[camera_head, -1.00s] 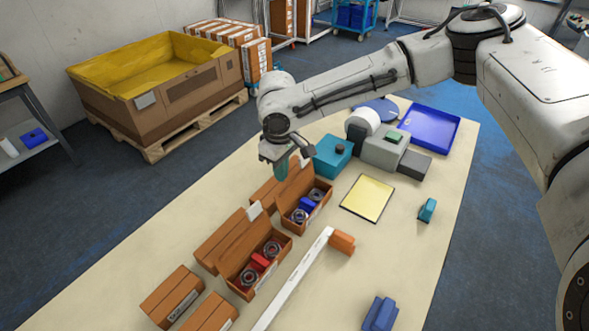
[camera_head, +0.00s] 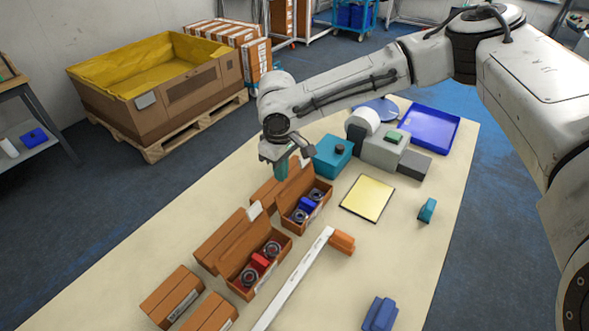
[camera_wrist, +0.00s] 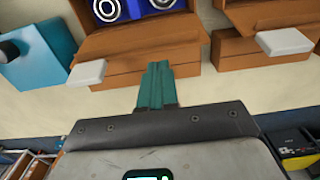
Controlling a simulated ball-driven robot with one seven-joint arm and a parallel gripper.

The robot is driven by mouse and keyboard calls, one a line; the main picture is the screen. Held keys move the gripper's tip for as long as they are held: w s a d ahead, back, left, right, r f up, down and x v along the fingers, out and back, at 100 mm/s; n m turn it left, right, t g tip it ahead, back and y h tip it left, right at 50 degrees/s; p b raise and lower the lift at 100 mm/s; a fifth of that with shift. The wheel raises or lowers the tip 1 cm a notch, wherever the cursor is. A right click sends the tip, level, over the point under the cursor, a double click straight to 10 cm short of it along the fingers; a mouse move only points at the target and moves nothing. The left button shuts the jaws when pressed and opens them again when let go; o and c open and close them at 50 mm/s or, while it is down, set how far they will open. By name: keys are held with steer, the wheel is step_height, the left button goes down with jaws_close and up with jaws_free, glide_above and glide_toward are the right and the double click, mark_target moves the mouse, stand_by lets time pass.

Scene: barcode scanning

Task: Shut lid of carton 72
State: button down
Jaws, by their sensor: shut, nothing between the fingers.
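Two open cartons stand on the table in the head view; their numbers are not readable. The farther carton (camera_head: 318,212) holds two dark ringed parts and a blue piece. Its raised lid (camera_head: 262,191) stands along its left side and also shows in the wrist view (camera_wrist: 120,68). The nearer carton (camera_head: 273,277) holds similar parts and a red piece, with its lid (camera_head: 218,240) open. My gripper (camera_head: 281,171) is shut and empty, its teal fingers (camera_wrist: 157,82) pointing down behind the farther carton's lid. I cannot tell whether they touch it.
Closed cartons (camera_head: 172,296) lie at the near left. A teal box (camera_head: 333,157) stands just beyond my gripper. A white rail (camera_head: 295,280) runs right of the cartons. A yellow pad (camera_head: 367,198) lies farther right, with bare table around it.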

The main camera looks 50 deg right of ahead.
mark_target(290, 188)
steer(key=shift+s+f, duration=1.35)
steer(key=shift+f, duration=0.25)
steer(key=shift+s+d+f+p, duration=0.1)
steer(key=shift+s+p, duration=0.25)
step_height(290, 188, up, 5)
steer(key=p, duration=0.5)
steer(key=shift+s, duration=0.15)
stand_by(0.4)
